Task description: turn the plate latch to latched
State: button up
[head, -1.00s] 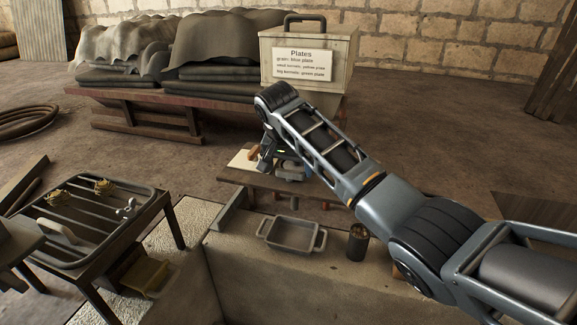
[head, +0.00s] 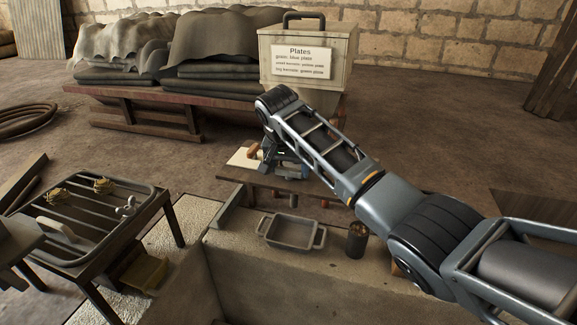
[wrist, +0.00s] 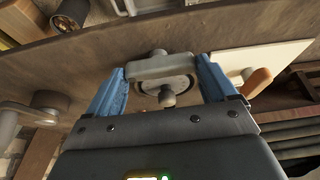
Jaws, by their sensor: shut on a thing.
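The plate latch (wrist: 160,67) is a grey bar across a round disc with a small knob, on the brown bench board (wrist: 75,75) in the wrist view. The blue fingers of my gripper (wrist: 162,72) are on either end of the bar, shut on it. In the head view my gripper (head: 275,156) is down at the low wooden bench (head: 262,181), and my arm and gripper hide the latch there. I cannot tell from these views whether the latch is at its latched position.
A white sheet (head: 240,158) and an orange-brown handle (wrist: 257,82) lie beside the latch. A grey tray (head: 291,232) and a dark can (head: 357,240) stand on the stone ledge in front. A lidded box labelled Plates (head: 338,53) stands behind.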

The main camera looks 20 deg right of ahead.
jog(key=shift+n, duration=0.3)
jog(key=n+y, duration=0.1)
jog(key=n, duration=0.1)
jog(key=n+y, duration=0.1)
jog(key=n, duration=0.1)
jog(key=shift+d+t, duration=0.15)
jog(key=shift+t, duration=0.15)
jog(key=n, duration=0.2)
jog(key=n+y, duration=0.1)
jog(key=n, duration=0.2)
jog(key=shift+d+y, duration=0.15)
jog(key=shift+y, duration=0.15)
jog(key=n, duration=0.2)
jog(key=n+y, duration=0.1)
jog(key=n, duration=0.1)
jog(key=shift+d+y+b, duration=0.1)
jog(key=shift+y+b, duration=0.2)
jog(key=shift+b, duration=0.05)
jog(key=shift+w+n+g+y+b, duration=0.1)
jog(key=shift+n+g+y+b, duration=0.55)
jog(key=shift+n, duration=1.35)
jog(key=shift+g, duration=0.25)
jog(key=o, duration=0.8)
jog(key=shift+o, duration=0.2)
jog(key=shift+d+r, duration=0.1)
